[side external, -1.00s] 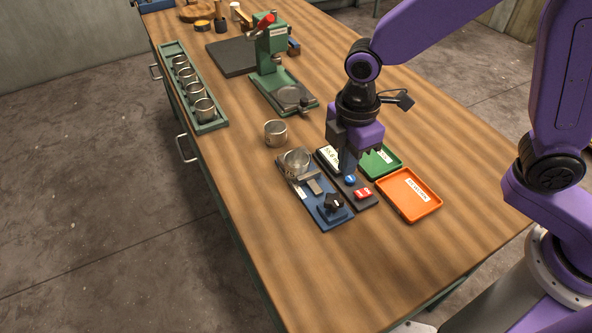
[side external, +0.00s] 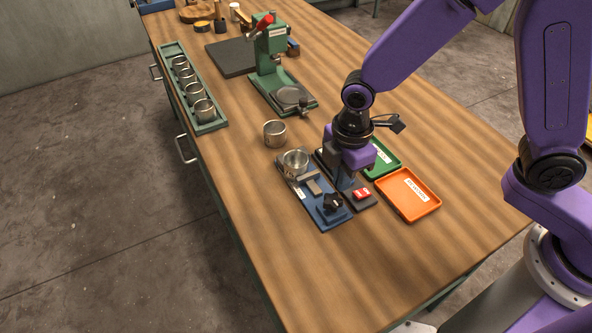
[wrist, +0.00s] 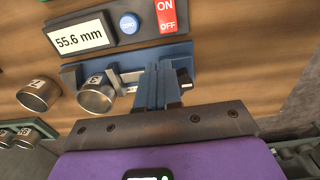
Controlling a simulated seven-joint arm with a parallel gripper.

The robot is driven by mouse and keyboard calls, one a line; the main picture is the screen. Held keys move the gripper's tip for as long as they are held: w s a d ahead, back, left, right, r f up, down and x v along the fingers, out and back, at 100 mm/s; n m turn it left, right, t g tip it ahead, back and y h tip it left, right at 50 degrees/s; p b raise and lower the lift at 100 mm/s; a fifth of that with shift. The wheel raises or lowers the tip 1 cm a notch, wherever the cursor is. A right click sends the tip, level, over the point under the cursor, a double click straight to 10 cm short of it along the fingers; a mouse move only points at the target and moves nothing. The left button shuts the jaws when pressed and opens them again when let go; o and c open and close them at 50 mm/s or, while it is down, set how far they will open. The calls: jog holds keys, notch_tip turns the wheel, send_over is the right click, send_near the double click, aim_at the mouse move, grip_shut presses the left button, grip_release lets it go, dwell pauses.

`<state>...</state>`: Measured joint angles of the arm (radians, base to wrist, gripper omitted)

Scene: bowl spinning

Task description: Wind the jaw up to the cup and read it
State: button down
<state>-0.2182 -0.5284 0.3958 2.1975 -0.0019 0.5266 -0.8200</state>
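The blue measuring fixture (side external: 312,205) lies on the bench, with a metal cup (side external: 296,161) at its far end; the cup, marked 3, also shows in the wrist view (wrist: 95,98). A grey jaw block (side external: 314,186) sits on the fixture, short of the cup. The black knob (side external: 333,202) is at the near end; in the wrist view it is partly behind my fingers. The display (wrist: 80,37) reads 55.6 mm, beside a blue ZERO button (wrist: 128,22) and a red ON/OFF switch (wrist: 165,15). My gripper (side external: 343,186) is shut and empty, above the fixture's knob side.
A second loose cup (side external: 275,133) stands behind the fixture. A green tray (side external: 381,160) and an orange tray (side external: 408,195) lie to the right. A rack (side external: 193,88) of several cups runs along the left edge. A green press (side external: 272,65) stands farther back.

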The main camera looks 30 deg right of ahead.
jog(key=shift+s+d+f, duration=0.1)
jog(key=shift+s+f, duration=0.2)
jog(key=shift+s, duration=0.4)
jog(key=shift+s+d+f, duration=0.1)
jog(key=shift+s+f, duration=0.2)
jog(key=shift+s, duration=0.4)
jog(key=shift+s+a, duration=0.15)
jog(key=shift+s, duration=0.4)
jog(key=shift+d, duration=0.4)
jog(key=shift+a+r, duration=0.1)
jog(key=shift+r, duration=0.5)
jog(key=shift+w+r, duration=0.15)
jog(key=shift+r, duration=1.15)
jog(key=shift+w+r, duration=0.15)
jog(key=shift+r, duration=1.1)
